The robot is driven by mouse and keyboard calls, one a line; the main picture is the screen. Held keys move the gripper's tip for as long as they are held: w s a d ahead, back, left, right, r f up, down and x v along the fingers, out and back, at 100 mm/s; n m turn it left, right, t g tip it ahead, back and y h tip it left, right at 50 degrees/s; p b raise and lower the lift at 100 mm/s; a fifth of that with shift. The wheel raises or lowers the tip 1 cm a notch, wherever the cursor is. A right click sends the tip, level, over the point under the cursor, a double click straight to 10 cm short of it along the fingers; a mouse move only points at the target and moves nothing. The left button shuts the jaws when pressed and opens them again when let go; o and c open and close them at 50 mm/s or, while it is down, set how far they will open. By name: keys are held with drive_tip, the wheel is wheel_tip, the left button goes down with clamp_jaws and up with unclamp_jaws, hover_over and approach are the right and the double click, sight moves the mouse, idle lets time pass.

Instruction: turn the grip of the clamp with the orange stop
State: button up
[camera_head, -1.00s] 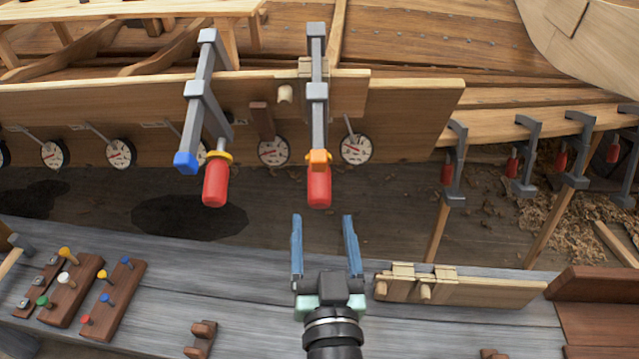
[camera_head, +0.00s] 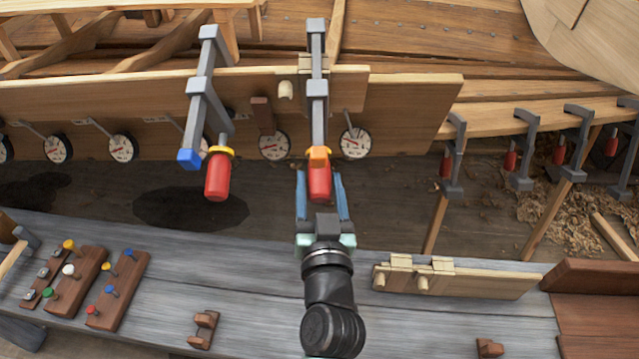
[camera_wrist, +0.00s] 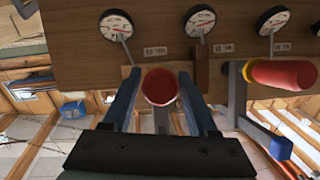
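The clamp with the orange stop (camera_head: 319,153) hangs on the plank edge at the middle of the head view, its grey bar upright. Its red grip (camera_head: 319,183) points down toward me. My gripper (camera_head: 321,187) is open, with one blue finger on each side of the red grip. In the wrist view the grip's round end (camera_wrist: 160,87) sits between the two fingers (camera_wrist: 157,92), with gaps visible beside it. I cannot tell whether either finger touches it. The orange stop is hidden in the wrist view.
A clamp with a blue end (camera_head: 189,159) and red grip (camera_head: 217,177) stands just left. Round dials (camera_head: 274,145) line the plank. The bench (camera_head: 250,290) below holds peg blocks (camera_head: 120,290) and a wooden jig (camera_head: 460,279). More clamps (camera_head: 526,150) hang at right.

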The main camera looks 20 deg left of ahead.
clamp_jaws()
drive_tip(key=shift+f+b, duration=0.1)
drive_tip(key=shift+b, duration=0.4)
drive_tip(key=shift+f+m+y+b, duration=0.15)
drive_tip(key=shift+m+y+b, duration=0.45)
drive_tip(key=shift+b, duration=0.6)
drive_tip(key=shift+m+g+y+b, duration=0.4)
drive_tip(key=shift+m+y+b, duration=0.1)
drive_tip(key=shift+b, duration=0.4)
drive_tip(key=m+y+b, duration=0.1)
drive_tip(key=b, duration=0.1)
drive_tip(key=m+y+b, duration=0.1)
drive_tip(key=m, duration=0.1)
drive_tip(key=shift+r+g+b, duration=0.2)
drive_tip(key=shift+g+b, duration=0.1)
drive_tip(key=shift+b, duration=0.1)
drive_tip(key=shift+o, duration=1.9)
unclamp_jaws()
